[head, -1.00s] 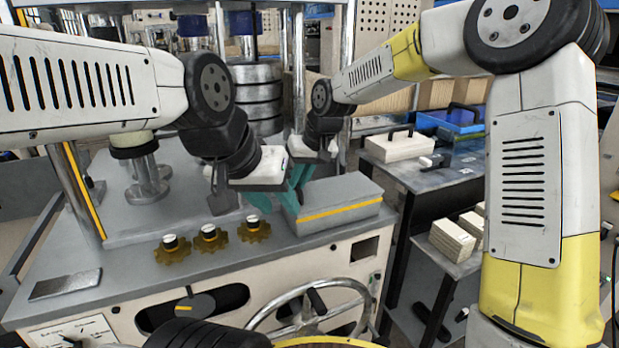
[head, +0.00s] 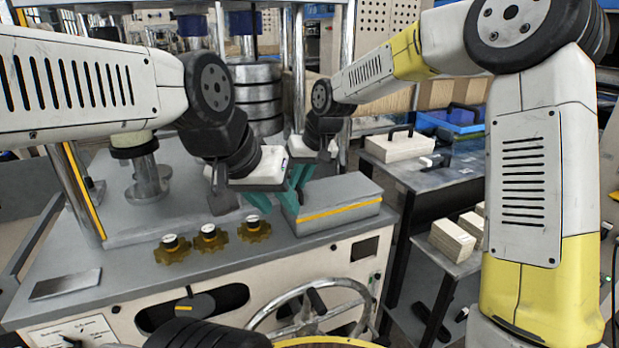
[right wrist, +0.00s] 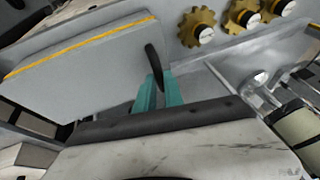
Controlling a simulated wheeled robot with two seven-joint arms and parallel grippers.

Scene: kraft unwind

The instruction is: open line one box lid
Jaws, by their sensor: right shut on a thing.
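The grey box (head: 345,210) with a yellow stripe sits on the machine's grey top, its lid (head: 335,192) lying flat over it. It also shows in the right wrist view (right wrist: 95,75). My right gripper (head: 299,182) is at the box's left end. In the right wrist view its teal fingers (right wrist: 158,92) are shut on a dark handle (right wrist: 153,62) beside the box.
Several brass star knobs (head: 209,238) stand left of the box. A flat metal plate (head: 65,284) lies at the front left. A handwheel (head: 312,310) is below the front edge. A side table (head: 425,175) at right holds a white case (head: 396,147) and blue bin (head: 455,120).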

